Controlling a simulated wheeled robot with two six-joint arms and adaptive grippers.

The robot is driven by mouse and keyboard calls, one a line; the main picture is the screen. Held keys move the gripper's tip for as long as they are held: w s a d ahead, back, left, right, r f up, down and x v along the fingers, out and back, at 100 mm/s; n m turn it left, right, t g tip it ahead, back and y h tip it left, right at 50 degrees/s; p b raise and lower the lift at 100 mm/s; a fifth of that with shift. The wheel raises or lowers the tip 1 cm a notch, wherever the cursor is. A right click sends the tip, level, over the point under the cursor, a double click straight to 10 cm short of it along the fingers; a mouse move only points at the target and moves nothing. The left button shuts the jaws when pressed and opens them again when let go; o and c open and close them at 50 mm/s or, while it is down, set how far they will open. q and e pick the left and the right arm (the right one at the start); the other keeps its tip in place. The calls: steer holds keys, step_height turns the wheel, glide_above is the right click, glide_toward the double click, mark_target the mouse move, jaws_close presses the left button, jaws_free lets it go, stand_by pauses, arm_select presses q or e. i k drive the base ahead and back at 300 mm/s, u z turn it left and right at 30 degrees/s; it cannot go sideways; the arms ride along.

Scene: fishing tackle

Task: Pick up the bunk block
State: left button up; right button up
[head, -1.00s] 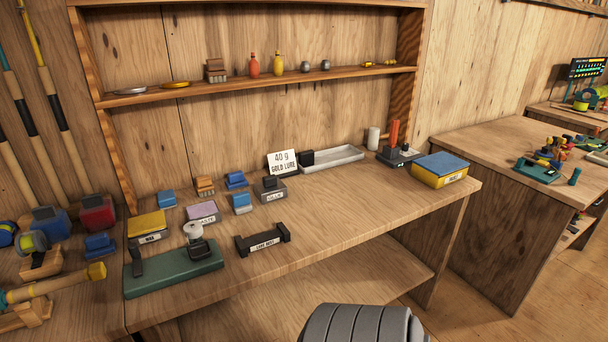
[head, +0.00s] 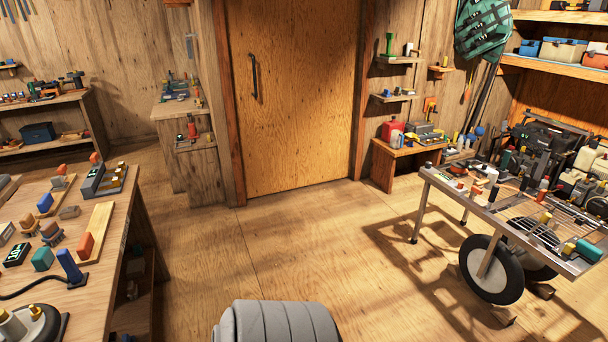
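I cannot make out a bunk block for certain in the head view. A wheeled cart (head: 462,192) with a metal frame and a wire-mesh top stands at the right. Several small blocks and tools lie on it, too small to name. Neither of my grippers is in view.
A wooden workbench (head: 112,222) with small coloured blocks is at the left. A closed wooden door (head: 298,95) is in the back wall. A small bench (head: 385,160) with a red can (head: 392,131) stands right of the door. The plywood floor (head: 290,240) between is clear.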

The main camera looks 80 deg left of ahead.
mark_target(43, 260)
steer(key=k, duration=1.35)
steer(key=u, duration=1.95)
